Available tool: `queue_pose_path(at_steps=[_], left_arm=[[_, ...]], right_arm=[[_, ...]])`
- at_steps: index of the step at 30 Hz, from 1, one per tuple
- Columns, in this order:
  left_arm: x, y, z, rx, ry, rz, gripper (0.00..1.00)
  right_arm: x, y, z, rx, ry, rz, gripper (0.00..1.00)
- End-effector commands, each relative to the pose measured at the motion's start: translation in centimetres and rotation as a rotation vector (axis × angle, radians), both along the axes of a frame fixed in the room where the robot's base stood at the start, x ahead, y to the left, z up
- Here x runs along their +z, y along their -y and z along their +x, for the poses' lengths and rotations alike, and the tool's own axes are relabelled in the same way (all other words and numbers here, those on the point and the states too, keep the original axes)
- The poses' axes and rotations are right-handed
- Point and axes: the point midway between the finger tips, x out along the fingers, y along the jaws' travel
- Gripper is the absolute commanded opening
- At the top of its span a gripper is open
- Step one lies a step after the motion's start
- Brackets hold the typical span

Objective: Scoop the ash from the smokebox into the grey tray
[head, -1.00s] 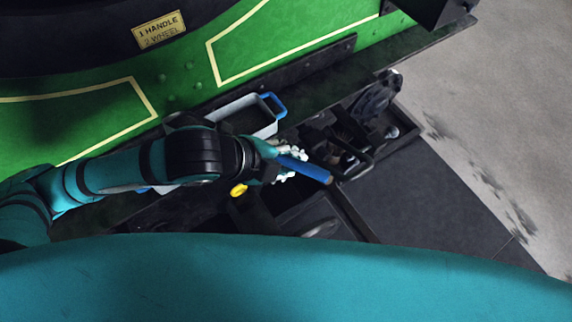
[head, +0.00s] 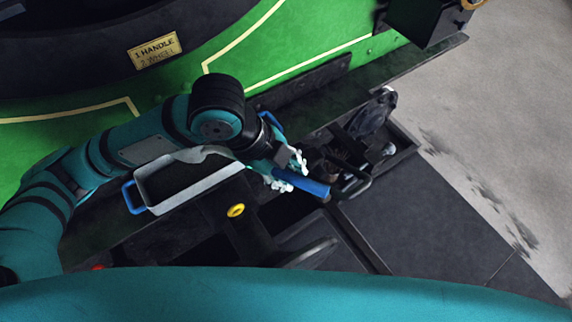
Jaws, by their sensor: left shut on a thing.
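My left gripper (head: 283,172) is shut on a blue handle (head: 303,184), which sticks out toward the lower right. A grey curved piece (head: 205,152) shows beside my wrist over the tray; I cannot tell whether it belongs to the held tool. The grey tray (head: 183,202) with blue end handles lies on the dark ledge, partly hidden under my left arm. The black round smokebox front (head: 70,55) is at the top left; its inside is too dark to tell, and no ash can be made out. My right gripper is out of view.
A yellow plate (head: 154,50) reads "1 HANDLE 2 WHEEL" on the black rim. A dark open box (head: 400,139) with several tools stands right of my gripper. A yellow-ended part (head: 236,210) is below the tray. Bare floor (head: 500,150) lies at the right.

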Motion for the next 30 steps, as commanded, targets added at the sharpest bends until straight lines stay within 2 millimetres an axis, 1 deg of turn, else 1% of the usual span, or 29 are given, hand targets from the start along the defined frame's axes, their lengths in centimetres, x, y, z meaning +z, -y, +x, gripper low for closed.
queue_pose_path(at_steps=[1, 14, 21, 25, 30], left_arm=[[0.7, 0.0, 0.2, 0.001, -0.020, 0.011, 0.00], [0.7, 0.6, 1.4, -0.010, -0.218, 0.099, 0.00], [0.8, 1.1, 2.3, -0.019, -0.374, 0.170, 0.00], [0.7, 1.4, 2.9, -0.025, -0.485, 0.220, 0.00], [0.1, 1.8, 3.7, -0.032, -0.621, 0.282, 0.00]], right_arm=[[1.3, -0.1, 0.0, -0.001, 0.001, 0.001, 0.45], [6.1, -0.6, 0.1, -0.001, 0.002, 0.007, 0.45], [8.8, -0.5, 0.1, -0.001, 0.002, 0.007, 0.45], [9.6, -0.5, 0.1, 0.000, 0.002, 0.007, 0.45], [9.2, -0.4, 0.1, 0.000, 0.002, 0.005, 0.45]])
